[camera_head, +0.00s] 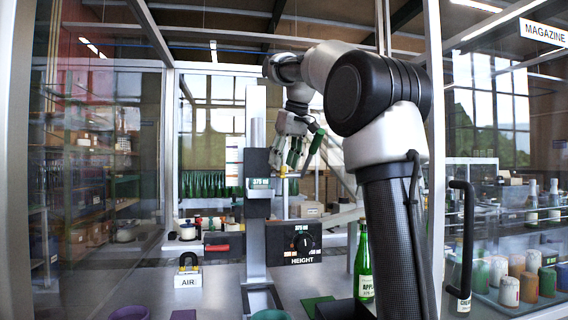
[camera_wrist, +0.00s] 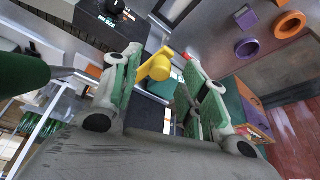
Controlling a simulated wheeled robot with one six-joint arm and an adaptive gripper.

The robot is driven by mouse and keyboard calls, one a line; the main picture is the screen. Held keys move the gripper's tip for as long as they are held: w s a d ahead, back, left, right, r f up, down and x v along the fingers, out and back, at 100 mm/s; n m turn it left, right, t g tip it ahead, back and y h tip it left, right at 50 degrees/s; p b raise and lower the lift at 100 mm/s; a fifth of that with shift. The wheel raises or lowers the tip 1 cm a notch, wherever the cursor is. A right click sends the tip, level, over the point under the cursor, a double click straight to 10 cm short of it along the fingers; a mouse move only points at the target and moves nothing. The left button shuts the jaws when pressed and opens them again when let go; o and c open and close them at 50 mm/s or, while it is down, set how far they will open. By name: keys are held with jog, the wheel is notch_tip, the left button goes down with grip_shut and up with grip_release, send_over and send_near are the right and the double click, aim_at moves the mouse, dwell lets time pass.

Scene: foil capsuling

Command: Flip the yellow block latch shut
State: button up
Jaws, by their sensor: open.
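The yellow block latch (camera_wrist: 155,68) shows in the wrist view as a rounded yellow lever between and beyond my fingertips. In the head view only a small yellow part (camera_head: 283,171) shows, just below my gripper, beside the column with the "375 ml" label. My gripper (camera_head: 301,150) has green-padded fingers and hangs close above that yellow part. In the wrist view my gripper (camera_wrist: 163,72) is open, with the latch in the gap near the left fingertip. I cannot tell whether they touch.
A black HEIGHT panel with a knob (camera_head: 303,242) sits right of the column (camera_head: 255,200). A green bottle (camera_head: 363,265) stands near my arm. Colored capsules (camera_head: 518,280) sit on the right. Purple and orange rings (camera_wrist: 289,24) show in the wrist view.

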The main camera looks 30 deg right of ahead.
jog(key=shift+w+f, duration=0.2)
jog(key=shift+f, duration=0.25)
grip_shut()
